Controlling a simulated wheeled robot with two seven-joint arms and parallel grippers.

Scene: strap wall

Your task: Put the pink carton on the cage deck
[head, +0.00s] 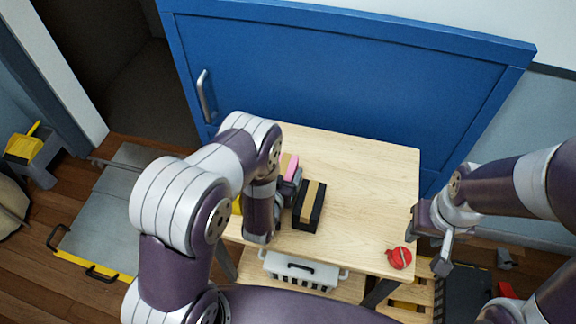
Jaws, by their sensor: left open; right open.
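My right gripper (432,242) is open and empty, off the table's right edge. A grey metal deck (118,205) with a yellow front edge and black handles lies low at the left, seemingly the cage deck; it looks bare.
The black box (309,206) with a tan band stands close to my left gripper. A red object (399,257) lies at the table's front right corner. A white basket (300,270) sits below the front edge. A blue door (350,75) stands behind. The table's right half (375,190) is mostly clear.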

